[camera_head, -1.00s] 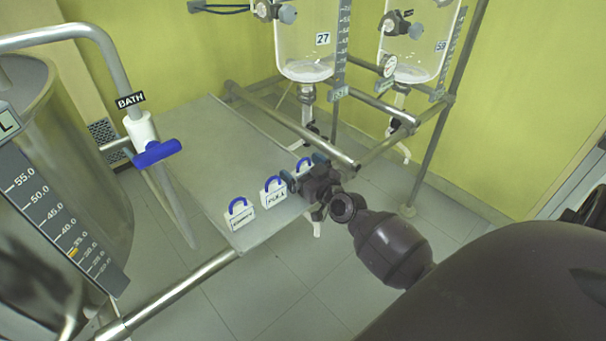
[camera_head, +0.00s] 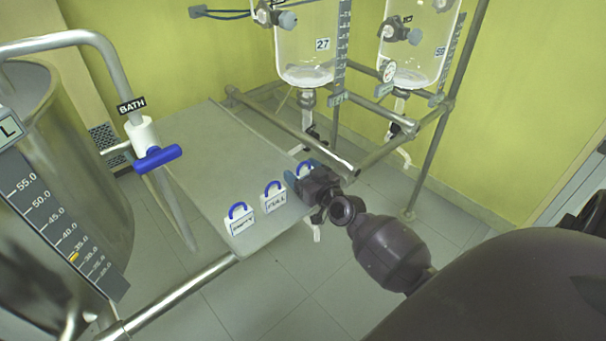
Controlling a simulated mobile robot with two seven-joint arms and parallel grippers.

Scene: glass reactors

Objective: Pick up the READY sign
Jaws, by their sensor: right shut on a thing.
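Several white signs with blue loop handles stand in a row along the right edge of the grey tabletop. The nearest reads EMPTY (camera_head: 239,221) and the middle one reads FULL (camera_head: 273,198). The third sign (camera_head: 303,169), farthest along the row, is mostly hidden by my right gripper, with its blue loop showing; its label cannot be read, but it stands where the READY sign would be the one left. My right gripper (camera_head: 305,175) is shut on this third sign, at the table edge. My left gripper is not in view.
The grey table (camera_head: 215,150) has clear room left of the signs. A metal tank (camera_head: 75,150) and a BATH tap with a blue handle (camera_head: 157,158) stand at the left. Glass reactors (camera_head: 305,40) hang on a pipe frame behind. A rail (camera_head: 300,135) runs close beyond my gripper.

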